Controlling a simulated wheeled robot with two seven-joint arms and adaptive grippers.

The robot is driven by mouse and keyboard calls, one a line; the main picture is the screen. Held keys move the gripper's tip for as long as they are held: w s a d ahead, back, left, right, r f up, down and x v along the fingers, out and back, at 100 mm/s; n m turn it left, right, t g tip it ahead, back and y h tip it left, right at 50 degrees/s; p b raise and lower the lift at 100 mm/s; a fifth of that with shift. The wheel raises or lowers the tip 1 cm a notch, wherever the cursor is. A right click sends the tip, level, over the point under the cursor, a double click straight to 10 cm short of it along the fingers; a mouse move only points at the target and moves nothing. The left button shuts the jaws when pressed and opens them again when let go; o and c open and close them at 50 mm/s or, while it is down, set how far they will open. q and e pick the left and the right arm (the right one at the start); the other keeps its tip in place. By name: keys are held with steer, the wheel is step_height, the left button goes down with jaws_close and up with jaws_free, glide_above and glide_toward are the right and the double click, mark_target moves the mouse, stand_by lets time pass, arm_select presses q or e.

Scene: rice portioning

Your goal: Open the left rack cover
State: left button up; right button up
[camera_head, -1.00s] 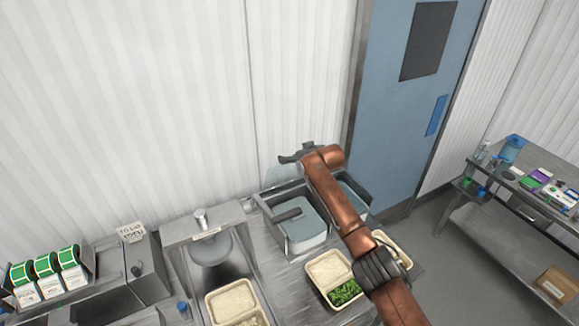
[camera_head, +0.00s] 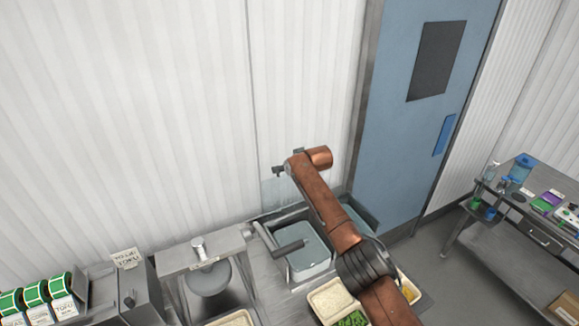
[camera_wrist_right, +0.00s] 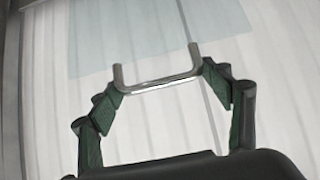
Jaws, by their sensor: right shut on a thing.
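The left rack (camera_head: 262,235) is a grey metal frame holding a pale tub with a dark handle. Its see-through bluish cover (camera_head: 275,193) stands raised at the back of the rack, in front of the white wall. The cover also shows in the right wrist view (camera_wrist_right: 150,32), with a metal U-shaped handle (camera_wrist_right: 157,83). My right gripper (camera_head: 282,170) is above the back of the rack. In the right wrist view its fingers (camera_wrist_right: 162,90) are shut on the handle, one at each end of the bar. My left gripper is not in view.
A second rack (camera_head: 362,212) stands to the right, partly behind my right arm. A food tray (camera_head: 318,296) with rice and greens lies in front. A metal dispenser (camera_head: 200,262) stands to the left. A side table (camera_head: 510,215) with bottles is at the far right.

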steer(key=shift+s+f, duration=0.1)
steer(key=shift+f, duration=0.05)
steer(key=o, duration=1.7)
steer(key=v, duration=1.2)
